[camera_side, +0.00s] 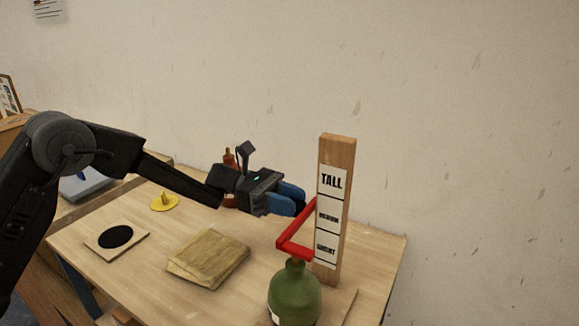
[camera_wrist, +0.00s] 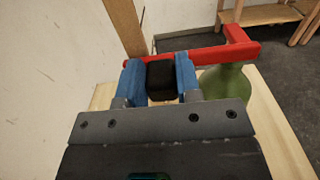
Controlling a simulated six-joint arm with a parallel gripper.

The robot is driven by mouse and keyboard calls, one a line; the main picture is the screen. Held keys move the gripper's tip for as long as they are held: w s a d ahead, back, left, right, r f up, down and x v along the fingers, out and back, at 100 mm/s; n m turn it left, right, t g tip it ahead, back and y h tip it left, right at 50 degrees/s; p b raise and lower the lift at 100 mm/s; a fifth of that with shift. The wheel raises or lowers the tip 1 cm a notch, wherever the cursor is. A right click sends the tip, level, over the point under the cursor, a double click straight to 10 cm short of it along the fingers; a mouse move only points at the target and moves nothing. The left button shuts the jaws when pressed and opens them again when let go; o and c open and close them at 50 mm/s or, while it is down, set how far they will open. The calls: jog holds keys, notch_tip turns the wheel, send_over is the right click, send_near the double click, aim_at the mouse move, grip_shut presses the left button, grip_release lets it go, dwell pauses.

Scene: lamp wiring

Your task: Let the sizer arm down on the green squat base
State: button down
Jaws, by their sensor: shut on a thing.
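The sizer arm is a red bent bar (camera_side: 294,246) on the wooden sizer post (camera_side: 329,280), which has labels reading TALL, a blurred middle one, and a lower one that seems to read SQUAT. My gripper (camera_side: 300,207) has blue fingers and is shut on the arm's black knob (camera_wrist: 160,80), left of the post. The green base (camera_side: 295,293) is a round bottle shape standing below the red bar. The bar's near end is at or just above the bottle's neck; I cannot tell if they touch. In the wrist view the red bar (camera_wrist: 205,54) runs over the green base (camera_wrist: 226,86).
A stack of brown cloth or paper (camera_side: 208,258) lies mid-table. A tile with a black disc (camera_side: 116,237) and a yellow piece (camera_side: 165,202) lie to the left. A reddish-brown bottle (camera_side: 229,163) stands behind my gripper. The wall is close behind the table.

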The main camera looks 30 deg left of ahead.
jog(key=shift+f, duration=1.5)
jog(key=c, duration=1.1)
grip_release()
jog(key=shift+c, duration=0.2)
jog(key=o, duration=0.3)
jog(key=shift+r, duration=0.2)
jog(key=shift+o, duration=0.2)
jog(key=a, duration=1.4)
jog(key=shift+d, duration=0.1)
